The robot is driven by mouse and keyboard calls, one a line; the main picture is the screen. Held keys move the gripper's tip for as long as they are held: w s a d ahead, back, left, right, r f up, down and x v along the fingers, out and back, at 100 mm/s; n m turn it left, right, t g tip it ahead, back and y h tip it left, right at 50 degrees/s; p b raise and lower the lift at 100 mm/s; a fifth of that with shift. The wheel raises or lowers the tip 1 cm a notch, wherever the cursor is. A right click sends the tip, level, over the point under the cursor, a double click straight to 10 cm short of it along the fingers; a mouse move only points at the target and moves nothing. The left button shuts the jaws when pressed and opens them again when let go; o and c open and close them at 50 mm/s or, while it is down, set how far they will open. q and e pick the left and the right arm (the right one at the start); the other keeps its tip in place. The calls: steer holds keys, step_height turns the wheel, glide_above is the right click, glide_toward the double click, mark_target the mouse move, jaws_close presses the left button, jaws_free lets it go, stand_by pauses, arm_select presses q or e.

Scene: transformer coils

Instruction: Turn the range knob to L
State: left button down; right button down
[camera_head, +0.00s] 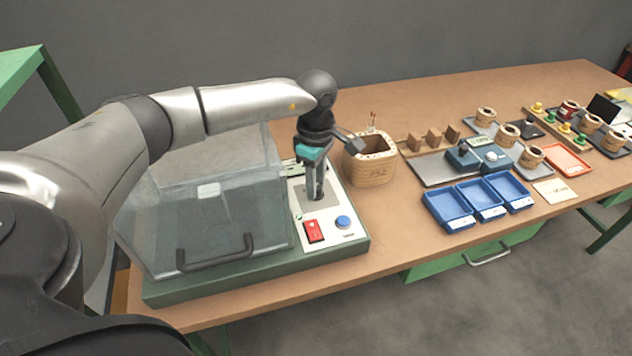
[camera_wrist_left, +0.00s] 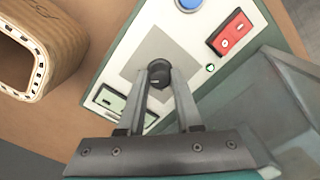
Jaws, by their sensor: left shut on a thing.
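The range knob (camera_wrist_left: 158,73) is a round black knob on a grey square plate on the light control panel (camera_head: 349,231). My left gripper (camera_wrist_left: 160,82) is shut on the knob, with one finger on each side of it, in the left wrist view. In the head view my left gripper (camera_head: 315,196) points down at the panel from above and hides most of the knob. A pale line shows on the knob, but I cannot read the letters around it. My right gripper is not in view.
A red switch (camera_head: 314,231) and a blue button (camera_head: 343,222) sit near the panel's front. A clear hood (camera_head: 205,225) with a dark handle stands left of the panel. A wooden container (camera_head: 370,172) stands behind right. Blue trays (camera_head: 447,208) lie farther right.

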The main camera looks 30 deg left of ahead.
arm_select(q)
steer(key=c, duration=0.6)
jaws_free()
step_height(320, 180, up, 15)
steer(key=p, duration=0.2)
steer(key=shift+r, duration=0.15)
stand_by(0.3)
